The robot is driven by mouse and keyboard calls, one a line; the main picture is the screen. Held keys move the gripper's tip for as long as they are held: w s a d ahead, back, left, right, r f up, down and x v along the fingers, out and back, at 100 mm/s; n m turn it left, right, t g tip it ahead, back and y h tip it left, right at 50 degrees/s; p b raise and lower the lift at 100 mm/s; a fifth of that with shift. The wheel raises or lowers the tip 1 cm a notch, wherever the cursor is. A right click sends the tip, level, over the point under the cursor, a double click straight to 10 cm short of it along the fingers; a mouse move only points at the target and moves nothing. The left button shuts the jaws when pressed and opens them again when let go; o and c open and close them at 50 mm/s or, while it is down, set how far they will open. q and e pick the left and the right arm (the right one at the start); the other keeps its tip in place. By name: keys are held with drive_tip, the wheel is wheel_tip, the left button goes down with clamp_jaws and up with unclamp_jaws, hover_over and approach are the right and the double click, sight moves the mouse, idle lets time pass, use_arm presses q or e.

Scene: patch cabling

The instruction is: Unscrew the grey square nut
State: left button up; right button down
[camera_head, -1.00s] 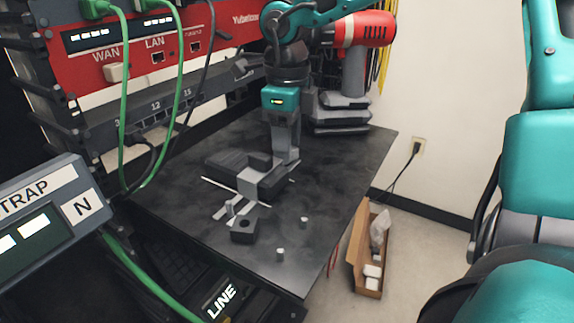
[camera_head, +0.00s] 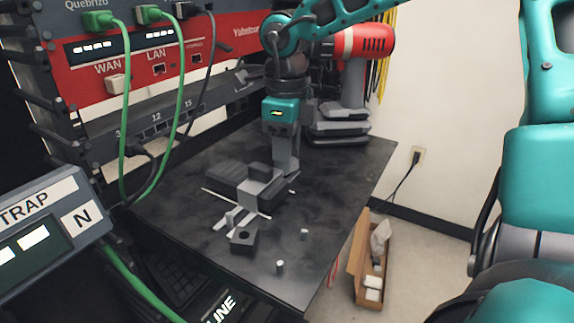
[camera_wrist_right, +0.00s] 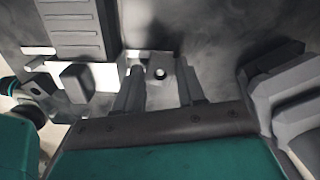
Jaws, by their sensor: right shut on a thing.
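The grey square nut (camera_wrist_right: 158,72) shows in the right wrist view as a small square face with a round hole, between the fingertips of my right gripper (camera_wrist_right: 160,88). The right gripper is shut on it, with one finger on each side. In the head view my right gripper (camera_head: 287,163) points down at a grey fixture (camera_head: 258,190) on the table, and the nut cannot be made out clearly there. My left gripper is not in view.
A ridged dark block (camera_head: 227,181) adjoins the fixture. A dark cube with a hole (camera_head: 243,239) and small cylinders (camera_head: 280,267) stand towards the table's (camera_head: 335,190) front. A red drill (camera_head: 360,45) stands behind; a rack with green cables (camera_head: 126,80) is at left.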

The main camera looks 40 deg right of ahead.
drive_tip(key=shift+r, duration=0.65)
idle(0.8)
drive_tip(key=shift+r+p, duration=0.15)
drive_tip(key=shift+p, duration=0.2)
drive_tip(key=shift+r+p, duration=0.9)
drive_tip(key=shift+r, duration=0.75)
